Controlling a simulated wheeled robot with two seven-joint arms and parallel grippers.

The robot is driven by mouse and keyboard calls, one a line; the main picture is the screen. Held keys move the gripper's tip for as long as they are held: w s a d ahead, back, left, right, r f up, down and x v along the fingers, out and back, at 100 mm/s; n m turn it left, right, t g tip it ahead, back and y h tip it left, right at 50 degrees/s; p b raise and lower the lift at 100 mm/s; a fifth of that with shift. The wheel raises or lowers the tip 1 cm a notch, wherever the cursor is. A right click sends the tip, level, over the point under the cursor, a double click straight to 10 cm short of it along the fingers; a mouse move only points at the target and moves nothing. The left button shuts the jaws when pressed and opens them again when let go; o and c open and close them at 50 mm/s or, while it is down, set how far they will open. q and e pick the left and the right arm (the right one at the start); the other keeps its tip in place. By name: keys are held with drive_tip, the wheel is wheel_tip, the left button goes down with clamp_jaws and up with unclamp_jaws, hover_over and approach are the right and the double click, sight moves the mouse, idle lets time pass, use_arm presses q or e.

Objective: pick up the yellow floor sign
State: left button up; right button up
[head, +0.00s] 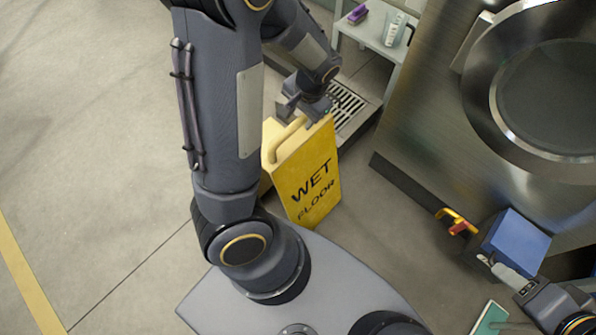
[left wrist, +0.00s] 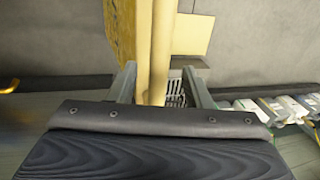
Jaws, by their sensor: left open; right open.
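The yellow floor sign (head: 315,175) stands upright on the floor in the middle of the head view, with "WET FLOOR" in black on its face. Its pale yellow handle loop (head: 287,142) shows at the top left. My left gripper (head: 303,108) is at the sign's top edge, open. In the left wrist view the sign's pale yellow edge (left wrist: 155,50) passes between the two open fingers (left wrist: 162,84); I see no clear grip on it. My right gripper (head: 490,262) is open at the lower right, beside a blue box, well away from the sign.
A floor drain grate (head: 347,106) lies behind the sign. A small shelf (head: 375,42) holds a purple brush (head: 357,15) and a clear jug (head: 395,30). A large steel machine (head: 425,110) fills the right. A blue box (head: 518,240) and yellow-red fitting (head: 458,224) are near my right gripper.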

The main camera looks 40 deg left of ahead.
sight(300, 120)
use_arm(q)
drive_tip(key=f, duration=0.2)
drive_tip(key=f+b, duration=0.1)
drive_tip(key=f, duration=0.1)
drive_tip(key=shift+a, duration=0.4)
drive_tip(key=shift+c, duration=0.5)
clamp_jaws()
idle(0.4)
